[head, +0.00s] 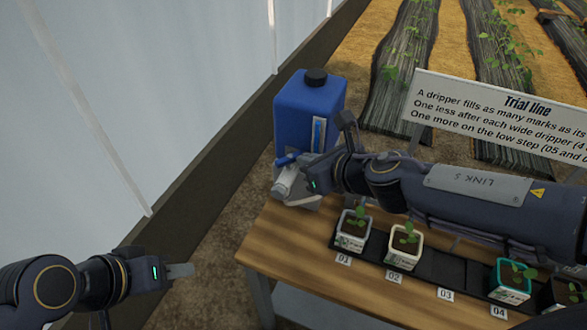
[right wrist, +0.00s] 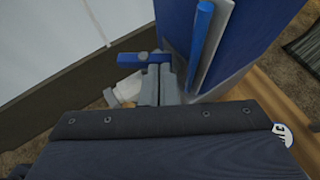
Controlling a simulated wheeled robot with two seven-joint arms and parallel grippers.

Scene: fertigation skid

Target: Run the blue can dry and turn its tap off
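The blue can (head: 296,112) with a black cap stands at the table's far left corner. Its sight strip (head: 319,135) shows blue along much of its length, also in the right wrist view (right wrist: 200,45). The tap's blue handle (head: 286,160) sticks out to the left low on the can; the right wrist view shows the handle (right wrist: 130,60) lying crosswise at my fingertips.
A pale cylindrical part (head: 288,184) sits below the tap, partly hidden. Potted seedlings stand in a black tray (head: 375,247) along the wooden table (head: 285,235), under my right arm. A trial sign (head: 500,115) stands behind. The left wall is close to the can.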

